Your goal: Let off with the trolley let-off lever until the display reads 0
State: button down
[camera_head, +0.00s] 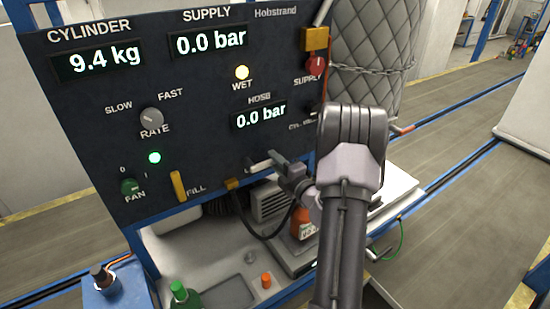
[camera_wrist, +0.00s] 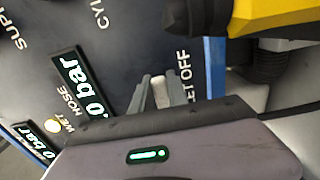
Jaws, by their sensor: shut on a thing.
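The let-off lever (camera_head: 256,166) is a short pale grey handle low on the dark panel, under the HOSE display (camera_head: 261,114), which reads 0.0 bar. My gripper (camera_head: 274,164) is at the lever, its fingers shut on it. In the wrist view the lever's pale end (camera_wrist: 158,83) shows between the two grey fingers, beside the lettering LET OFF. My wrist hides the lever's lower part there. The SUPPLY display (camera_head: 209,41) reads 0.0 bar and the CYLINDER display (camera_head: 98,62) reads 9.4 kg.
A yellow FILL lever (camera_head: 178,186) is left of my gripper. The WET lamp (camera_head: 242,72) glows yellowish and a green lamp (camera_head: 154,157) is lit. A red SUPPLY knob (camera_head: 315,65) and quilted cylinder (camera_head: 372,55) are at right. An orange-red bottle (camera_head: 301,222) stands below.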

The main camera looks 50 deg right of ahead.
jog(key=shift+f, duration=0.1)
jog(key=c, duration=1.3)
grip_release()
jog(key=shift+s, duration=0.15)
jog(key=v, duration=1.7)
jog(key=shift+s, duration=0.1)
